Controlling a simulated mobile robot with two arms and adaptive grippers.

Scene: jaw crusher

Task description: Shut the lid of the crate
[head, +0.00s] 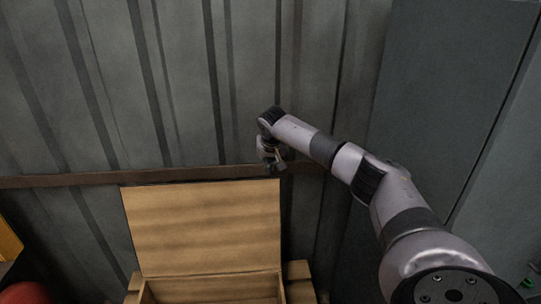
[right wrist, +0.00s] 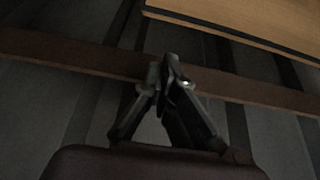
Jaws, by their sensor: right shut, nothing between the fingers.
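The wooden crate (head: 211,287) stands at the bottom middle of the head view, partly cut off by the lower edge. Its lid (head: 203,228) stands up open at the back, close to the corrugated wall. My right gripper (head: 275,163) is at the lid's upper right corner, near the wall, and is shut with nothing in it. In the right wrist view the fingers (right wrist: 167,75) meet at their tips. A wooden panel with a dark edge, seemingly the lid (right wrist: 250,25), shows above and beyond the fingers. I cannot tell whether they touch it. My left gripper is not in view.
A corrugated metal wall (head: 180,85) with a brown horizontal rail (head: 60,181) runs behind the crate. A grey panel (head: 450,90) stands at the right. A red round object (head: 25,293) sits at the lower left. The space left of the lid looks clear.

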